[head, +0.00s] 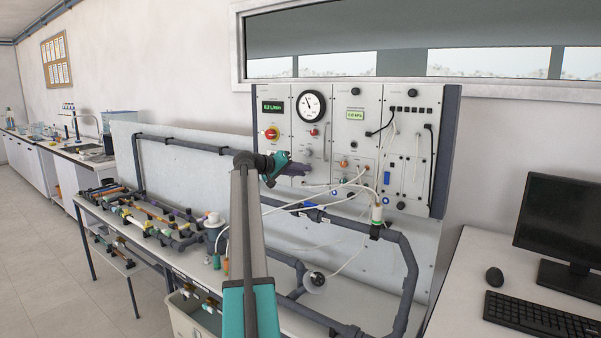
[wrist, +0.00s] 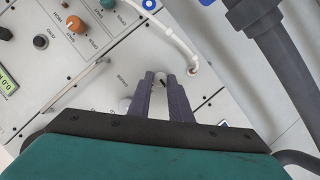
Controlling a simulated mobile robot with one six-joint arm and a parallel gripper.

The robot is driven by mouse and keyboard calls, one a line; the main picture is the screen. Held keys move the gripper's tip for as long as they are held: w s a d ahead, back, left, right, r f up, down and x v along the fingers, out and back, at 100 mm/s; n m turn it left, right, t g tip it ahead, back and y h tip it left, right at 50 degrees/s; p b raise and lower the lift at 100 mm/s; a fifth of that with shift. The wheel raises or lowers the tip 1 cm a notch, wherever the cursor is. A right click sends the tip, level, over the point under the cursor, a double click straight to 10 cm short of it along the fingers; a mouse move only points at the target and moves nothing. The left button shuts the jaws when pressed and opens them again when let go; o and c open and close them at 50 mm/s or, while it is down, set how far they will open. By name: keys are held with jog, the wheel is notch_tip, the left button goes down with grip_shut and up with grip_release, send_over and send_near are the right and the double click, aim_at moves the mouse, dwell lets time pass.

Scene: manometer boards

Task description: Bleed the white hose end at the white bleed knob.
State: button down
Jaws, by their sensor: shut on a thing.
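In the wrist view, the two purple-grey fingers of my gripper (wrist: 161,80) are shut on a small pale knob (wrist: 159,83) on the grey panel. A dark mark shows on it, and the fingers cover much of the rest. A white hose (wrist: 160,30) runs from the top edge to an end (wrist: 192,70) at the panel, just right of my fingers. In the head view, my gripper (head: 301,169) is at the lower left of the instrument panel (head: 385,140) and hides the knob. Pale hoses (head: 335,188) leave the panel there.
An orange knob (wrist: 75,23), a green knob (wrist: 107,3) and a black knob (wrist: 40,41) stand beside my gripper. A dark grey pipe (wrist: 275,45) runs close on the right. A bench with pipework (head: 165,225) lies below the panel. A computer desk (head: 470,275) stands at the right.

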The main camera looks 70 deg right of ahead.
jog(key=shift+w+d+r, duration=0.1)
jog(key=shift+r, duration=0.05)
jog(key=c, duration=1.6)
grip_release()
jog(key=b+v, duration=0.2)
jog(key=v, duration=1.2)
